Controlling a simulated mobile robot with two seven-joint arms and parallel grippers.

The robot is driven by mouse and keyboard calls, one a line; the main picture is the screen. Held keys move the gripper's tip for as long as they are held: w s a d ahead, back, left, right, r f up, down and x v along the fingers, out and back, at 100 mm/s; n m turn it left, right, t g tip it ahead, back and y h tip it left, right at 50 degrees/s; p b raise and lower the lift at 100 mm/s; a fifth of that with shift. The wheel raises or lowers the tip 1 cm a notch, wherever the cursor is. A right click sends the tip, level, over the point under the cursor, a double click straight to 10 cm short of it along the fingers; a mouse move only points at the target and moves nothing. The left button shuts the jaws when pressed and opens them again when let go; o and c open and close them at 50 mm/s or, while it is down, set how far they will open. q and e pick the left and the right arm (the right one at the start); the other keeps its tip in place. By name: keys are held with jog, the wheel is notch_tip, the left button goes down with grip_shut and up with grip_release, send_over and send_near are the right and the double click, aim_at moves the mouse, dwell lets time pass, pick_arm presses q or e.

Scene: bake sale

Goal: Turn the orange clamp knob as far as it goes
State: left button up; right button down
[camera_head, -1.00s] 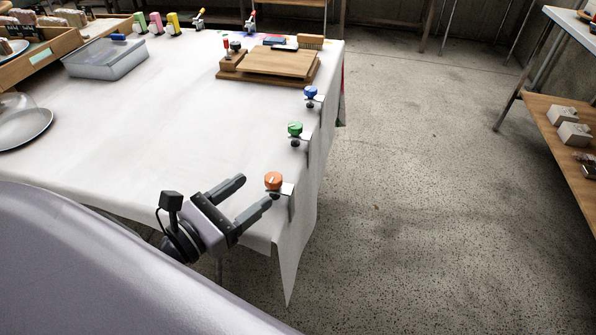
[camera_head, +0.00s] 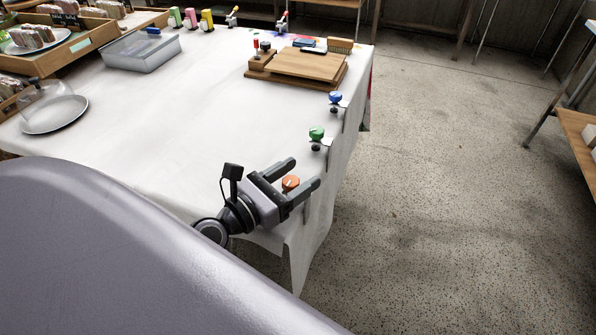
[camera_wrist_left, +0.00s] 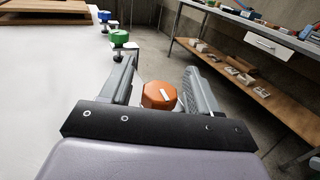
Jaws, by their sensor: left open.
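The orange clamp knob (camera_head: 291,182) is at the near right edge of the white-covered table, with a pale mark on its top. In the left wrist view the orange knob (camera_wrist_left: 159,95) sits between the two fingers, its mark slanting. My left gripper (camera_head: 306,171) is open, with one finger on each side of the knob. In the left wrist view my left gripper (camera_wrist_left: 160,80) shows a gap between the knob and the right finger; the left finger is closer to it. The clamp's lower part is hidden. My right gripper is not in view.
A green knob clamp (camera_head: 317,133) and a blue knob clamp (camera_head: 336,98) stand farther along the same table edge. A wooden board (camera_head: 310,63) lies behind them. The white tablecloth (camera_head: 190,120) is mostly bare left of the clamps. Open floor (camera_head: 440,200) lies to the right.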

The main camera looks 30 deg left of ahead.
pick_arm(q)
jog(key=shift+w+d, duration=0.1)
jog(key=shift+w, duration=0.25)
